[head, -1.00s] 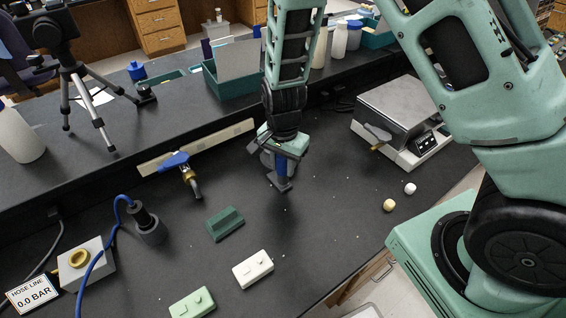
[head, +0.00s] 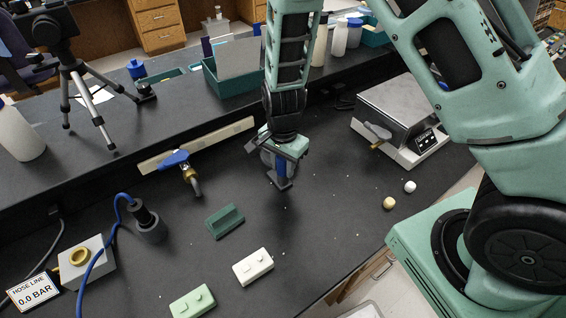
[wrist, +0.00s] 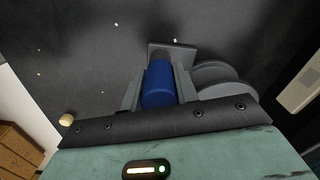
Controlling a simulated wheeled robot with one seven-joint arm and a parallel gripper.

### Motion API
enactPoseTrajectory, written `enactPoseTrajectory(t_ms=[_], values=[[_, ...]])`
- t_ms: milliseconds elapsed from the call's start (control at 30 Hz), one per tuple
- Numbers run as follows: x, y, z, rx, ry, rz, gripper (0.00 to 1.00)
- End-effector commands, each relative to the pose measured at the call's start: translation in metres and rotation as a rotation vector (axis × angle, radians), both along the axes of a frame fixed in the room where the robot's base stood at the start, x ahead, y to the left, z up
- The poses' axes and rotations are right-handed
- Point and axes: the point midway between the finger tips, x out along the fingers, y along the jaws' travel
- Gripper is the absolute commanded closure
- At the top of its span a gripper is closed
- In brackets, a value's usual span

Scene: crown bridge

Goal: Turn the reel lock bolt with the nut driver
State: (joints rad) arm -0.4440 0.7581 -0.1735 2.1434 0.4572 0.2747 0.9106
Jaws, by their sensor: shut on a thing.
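My gripper (head: 280,160) is at the middle of the black bench, pointing down. It is shut on a blue cylindrical handle, which I take to be the nut driver (wrist: 158,86); its two grey fingers flank the handle in the wrist view. A flat grey plate (wrist: 172,52) shows just beyond the handle. A grey round drum-like part (wrist: 222,78), perhaps the reel, sits right beside the fingers. The reel lock bolt and the driver's working end are hidden, so I cannot tell whether they touch.
A blue-handled valve (head: 176,159) is left of my gripper. A green block (head: 225,221) and white block (head: 253,267) lie in front. A scale (head: 400,120) stands to the right, with two small knobs (head: 389,203) near the bench edge. A sign reads 0.0 BAR.

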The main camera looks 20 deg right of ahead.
Motion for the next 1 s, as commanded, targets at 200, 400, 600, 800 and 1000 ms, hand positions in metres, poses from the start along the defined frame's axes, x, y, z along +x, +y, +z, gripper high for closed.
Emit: enactPoseTrajectory(t_ms=[200,400,600,800,1000], values=[[0.0001,0.0002,0.0012,0.000,0.000,-0.061,0.98],[-0.0001,0.0002,0.0008,0.000,0.000,-0.113,0.98],[-0.0001,0.0002,0.0001,0.000,0.000,-0.133,0.98],[-0.0001,0.0002,-0.0001,0.000,0.000,-0.132,0.98],[-0.0002,0.0002,0.0004,-0.001,0.001,-0.145,0.98]])
